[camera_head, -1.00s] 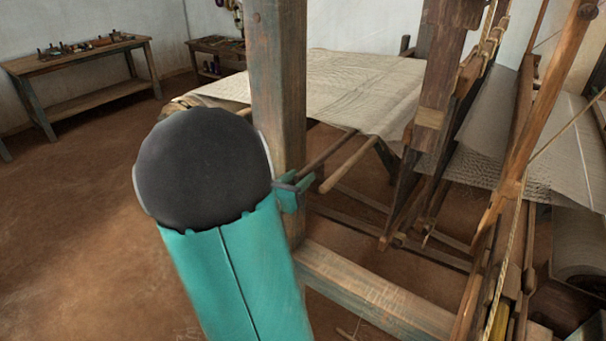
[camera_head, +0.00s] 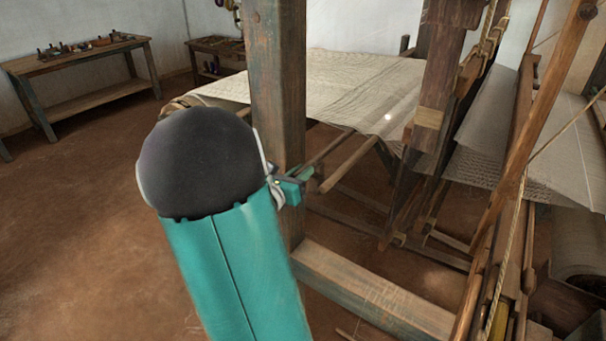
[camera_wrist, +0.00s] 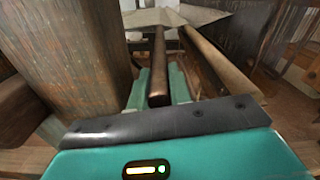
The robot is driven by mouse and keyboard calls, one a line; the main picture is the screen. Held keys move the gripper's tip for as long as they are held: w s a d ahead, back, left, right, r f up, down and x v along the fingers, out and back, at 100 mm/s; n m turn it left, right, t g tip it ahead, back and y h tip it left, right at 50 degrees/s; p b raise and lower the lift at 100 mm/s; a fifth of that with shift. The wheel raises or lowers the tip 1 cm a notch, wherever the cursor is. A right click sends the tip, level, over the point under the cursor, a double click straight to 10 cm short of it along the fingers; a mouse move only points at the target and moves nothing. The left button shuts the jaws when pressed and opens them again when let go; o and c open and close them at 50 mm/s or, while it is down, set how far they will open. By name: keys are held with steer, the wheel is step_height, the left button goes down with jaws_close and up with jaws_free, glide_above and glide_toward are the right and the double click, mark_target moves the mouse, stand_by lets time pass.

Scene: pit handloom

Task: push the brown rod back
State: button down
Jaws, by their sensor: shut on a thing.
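The brown rod (camera_wrist: 158,65) points straight at the camera in the wrist view, its near end between my two teal fingers. In the head view the same rod (camera_head: 332,146) runs from under the pale cloth towards my gripper (camera_head: 301,181). My gripper (camera_wrist: 159,88) is shut on the rod's near end, just beside the thick wooden post. A thicker, paler rod (camera_wrist: 216,62) lies to the right, apart from the fingers; it also shows in the head view (camera_head: 347,166). The far end of the brown rod is hidden.
The wooden post (camera_head: 277,80) stands close on the left of the rod in the wrist view. A low frame beam (camera_head: 370,292) runs below my gripper. Pale cloth (camera_head: 350,85) stretches behind. A workbench (camera_head: 80,62) stands far left, with clear floor before it.

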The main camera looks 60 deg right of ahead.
steer(key=shift+w+d, duration=0.1)
steer(key=shift+w, duration=1.15)
steer(key=c, duration=1.3)
jaws_free()
steer(key=shift+w, duration=0.1)
